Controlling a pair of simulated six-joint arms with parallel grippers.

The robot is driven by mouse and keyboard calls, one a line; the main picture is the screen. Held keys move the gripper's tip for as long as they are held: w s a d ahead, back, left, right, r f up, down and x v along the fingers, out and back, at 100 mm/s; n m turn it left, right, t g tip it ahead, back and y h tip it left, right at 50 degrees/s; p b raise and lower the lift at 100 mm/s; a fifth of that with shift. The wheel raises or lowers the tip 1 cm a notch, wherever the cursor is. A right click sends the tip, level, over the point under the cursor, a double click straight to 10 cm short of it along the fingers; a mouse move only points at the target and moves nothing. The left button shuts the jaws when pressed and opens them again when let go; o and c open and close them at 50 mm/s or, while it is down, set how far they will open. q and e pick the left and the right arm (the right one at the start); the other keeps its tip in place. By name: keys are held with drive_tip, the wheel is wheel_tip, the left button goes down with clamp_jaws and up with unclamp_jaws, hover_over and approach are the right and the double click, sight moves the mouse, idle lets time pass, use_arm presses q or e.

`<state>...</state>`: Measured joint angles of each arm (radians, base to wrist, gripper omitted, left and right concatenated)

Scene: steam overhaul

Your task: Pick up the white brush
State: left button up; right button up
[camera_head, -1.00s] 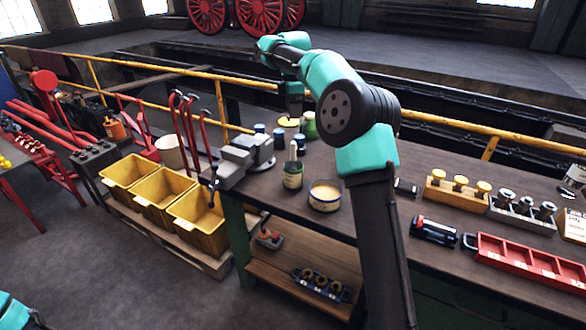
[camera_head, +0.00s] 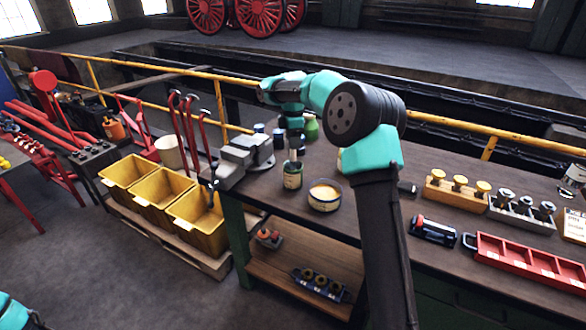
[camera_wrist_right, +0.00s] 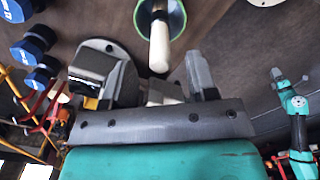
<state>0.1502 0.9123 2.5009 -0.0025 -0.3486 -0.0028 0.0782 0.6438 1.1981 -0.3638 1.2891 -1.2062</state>
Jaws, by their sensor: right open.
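The white brush (camera_head: 293,156) stands handle-up in a dark green jar (camera_head: 292,179) on the workbench. In the right wrist view its pale handle (camera_wrist_right: 159,46) points up out of the green-rimmed jar (camera_wrist_right: 176,18). My right gripper (camera_head: 295,149) is above the jar, close to the handle's top, its tips hard to make out in the head view. In the right wrist view the right gripper (camera_wrist_right: 160,78) has its fingers apart with nothing clamped, and the handle appears just beyond the gap. A small part of my left arm shows at the lower left; its jaws cannot be made out.
A grey vise (camera_head: 240,160) stands left of the jar. An open tin (camera_head: 325,194) is close on its right. Blue cans (camera_wrist_right: 34,40) and a green can (camera_head: 312,131) stand behind. Yellow bins (camera_head: 198,222) are left of the bench. A red tray (camera_head: 525,262) lies right.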

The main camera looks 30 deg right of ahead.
sight(293, 151)
drive_tip(key=shift+f, duration=0.1)
drive_tip(key=shift+f, duration=2.55)
drive_tip(key=shift+c, duration=0.3)
clamp_jaws()
drive_tip(key=shift+r, duration=0.15)
wheel_tip(293, 151, up, 10)
drive_tip(key=shift+f, duration=0.1)
